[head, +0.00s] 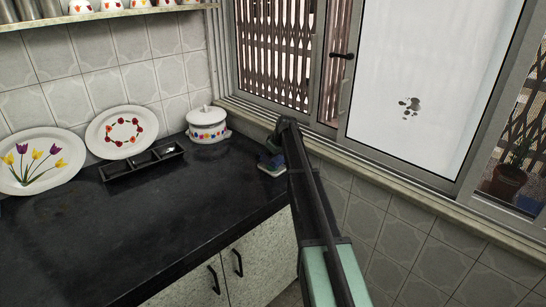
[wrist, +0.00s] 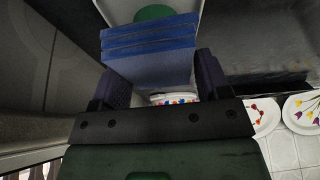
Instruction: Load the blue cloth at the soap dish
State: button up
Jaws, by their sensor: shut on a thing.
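The folded blue cloth (wrist: 150,65) shows in the wrist view as a stack of layers between the two dark fingers of my gripper (wrist: 158,80). My gripper is shut on it. Just beyond the cloth, a round green piece (wrist: 155,12) shows on a pale surface, which looks like the soap dish. In the head view my gripper (head: 269,152) is at the counter's right end, below the window sill. A small pale-edged dish (head: 272,170) shows there, partly hidden by my arm. Whether the cloth touches the dish cannot be told.
A white lidded pot (head: 207,127) stands close left of my gripper. A black divided tray (head: 142,163) and two decorated plates (head: 118,131) (head: 38,162) are farther left. The front of the dark counter (head: 180,215) is clear. The window sill (head: 350,160) runs along the right.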

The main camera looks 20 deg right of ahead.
jog(key=shift+s+f+b, duration=0.1)
jog(key=shift+f+b, duration=0.35)
dwell(1.1)
notch_tip(320, 180, up, 7)
jog(key=p, duration=0.7)
jog(key=shift+r+p, duration=0.75)
jog(key=shift+p, duration=0.1)
jog(key=shift+f, duration=0.2)
